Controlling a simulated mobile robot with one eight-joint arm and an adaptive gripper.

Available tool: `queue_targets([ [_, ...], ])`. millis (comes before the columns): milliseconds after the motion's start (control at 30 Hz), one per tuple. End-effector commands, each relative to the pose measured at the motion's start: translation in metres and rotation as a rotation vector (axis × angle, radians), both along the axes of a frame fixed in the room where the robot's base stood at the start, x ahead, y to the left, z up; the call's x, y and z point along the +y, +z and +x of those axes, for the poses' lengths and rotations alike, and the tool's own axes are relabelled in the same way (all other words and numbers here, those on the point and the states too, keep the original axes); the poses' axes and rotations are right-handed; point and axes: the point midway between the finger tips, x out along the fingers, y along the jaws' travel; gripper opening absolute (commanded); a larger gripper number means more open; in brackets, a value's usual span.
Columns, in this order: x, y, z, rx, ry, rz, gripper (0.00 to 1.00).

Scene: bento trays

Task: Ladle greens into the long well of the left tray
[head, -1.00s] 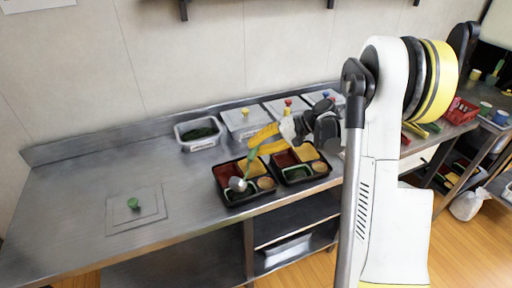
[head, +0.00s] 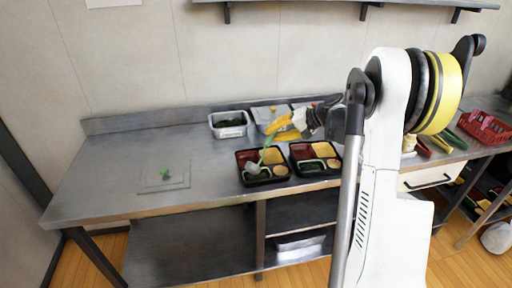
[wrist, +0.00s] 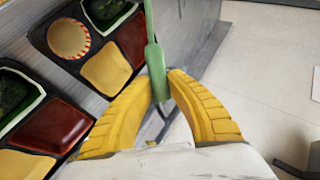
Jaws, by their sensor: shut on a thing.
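My gripper (wrist: 162,85) is shut on the green handle of the ladle (wrist: 154,45); in the head view the yellow fingers (head: 284,129) are above the back of the left tray. The ladle's pale bowl (head: 253,168) is over the front-left part of the left tray (head: 267,184); its contents and whether it touches are unclear. The ladle bowl is out of the wrist view. The greens container (head: 229,131) stands behind, holding dark greens.
The right tray (head: 318,176) sits close beside the left tray, with green in its front well. A flat lid with a green knob (head: 165,174) lies on the left counter, which is otherwise clear. A red basket (head: 486,128) is far right.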

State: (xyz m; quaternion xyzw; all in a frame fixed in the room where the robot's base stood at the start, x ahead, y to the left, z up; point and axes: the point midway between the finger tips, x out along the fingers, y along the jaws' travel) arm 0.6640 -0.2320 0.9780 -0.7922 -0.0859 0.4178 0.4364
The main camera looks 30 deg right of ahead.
Motion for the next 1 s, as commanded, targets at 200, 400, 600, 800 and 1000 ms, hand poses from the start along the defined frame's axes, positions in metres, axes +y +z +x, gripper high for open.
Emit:
queue_targets([
  [200, -0.004, 0.015, -0.003, -0.047, -0.019, -0.081, 0.0],
  [400, 0.017, 0.04, -0.014, -0.145, -0.018, -0.253, 0.0],
  [600, 0.043, 0.058, -0.029, -0.26, -0.016, -0.458, 0.0],
  [800, 0.072, 0.065, -0.044, -0.382, -0.015, -0.671, 0.0],
  [1000, 0.101, 0.071, -0.06, -0.505, -0.013, -0.89, 0.0],
])
